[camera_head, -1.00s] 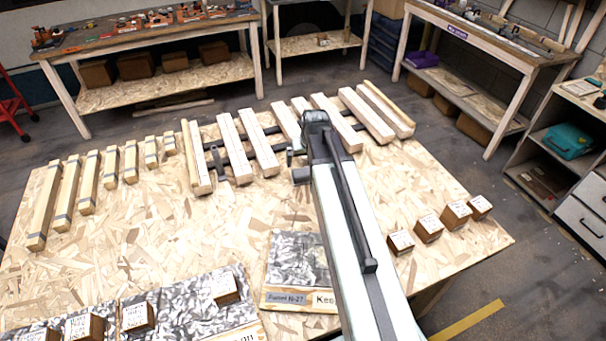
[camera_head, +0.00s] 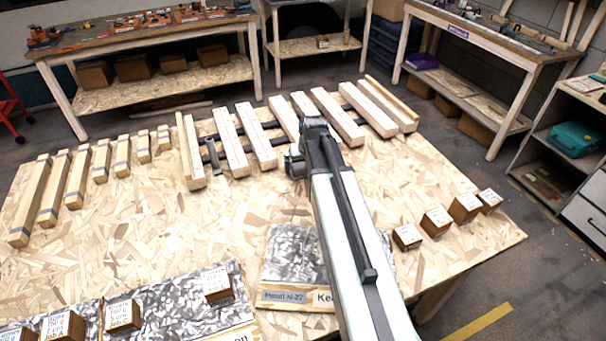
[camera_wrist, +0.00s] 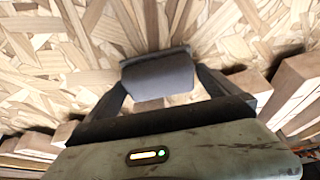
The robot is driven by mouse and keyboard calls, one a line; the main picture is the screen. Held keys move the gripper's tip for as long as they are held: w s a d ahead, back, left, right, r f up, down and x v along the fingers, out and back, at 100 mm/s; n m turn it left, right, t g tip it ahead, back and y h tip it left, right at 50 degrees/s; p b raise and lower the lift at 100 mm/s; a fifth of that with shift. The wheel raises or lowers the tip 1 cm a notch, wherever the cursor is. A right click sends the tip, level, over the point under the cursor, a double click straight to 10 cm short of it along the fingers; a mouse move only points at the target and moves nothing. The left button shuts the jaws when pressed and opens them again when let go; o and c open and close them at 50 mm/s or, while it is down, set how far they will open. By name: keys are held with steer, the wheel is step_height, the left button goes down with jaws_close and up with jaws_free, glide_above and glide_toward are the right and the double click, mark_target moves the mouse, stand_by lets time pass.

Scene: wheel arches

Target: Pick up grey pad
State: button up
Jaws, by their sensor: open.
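The grey pad (camera_wrist: 157,76) shows in the wrist view as a small grey block with a darker top edge. It sits between the two dark fingers of my gripper (camera_wrist: 162,84), over the wood-chip table top. I cannot tell whether the fingers touch it. My gripper is open. In the head view my gripper (camera_head: 295,161) is over the middle of the table, just in front of the row of pale wooden bars. I cannot pick out the pad from the gripper there.
Pale wooden bars (camera_head: 260,137) lie on dark rails behind my gripper. Grey-banded wooden bars (camera_head: 52,195) lie at left. Small labelled boxes (camera_head: 437,220) stand at right. A patterned panel (camera_head: 290,262) lies near the front. Bare table (camera_head: 200,225) is open at left of the arm.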

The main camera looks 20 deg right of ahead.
steer(key=c, duration=1.1)
steer(key=shift+r, duration=0.15)
